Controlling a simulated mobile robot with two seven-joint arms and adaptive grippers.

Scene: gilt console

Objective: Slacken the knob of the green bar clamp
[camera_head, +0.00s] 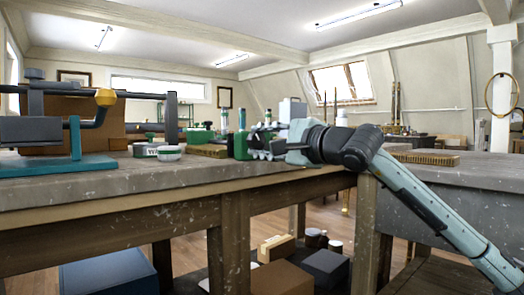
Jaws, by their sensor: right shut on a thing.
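The green bar clamp (240,146) appears as a small upright green piece at the back part of the bench, right of centre. My right gripper (264,148) reaches in from the right, low over the bench top, with its fingers shut at the clamp's right side. The fingers hide the part they hold, so I cannot make out the knob's shape or how far it is turned. My left gripper does not show.
The bench's front strip (130,185) is clear.

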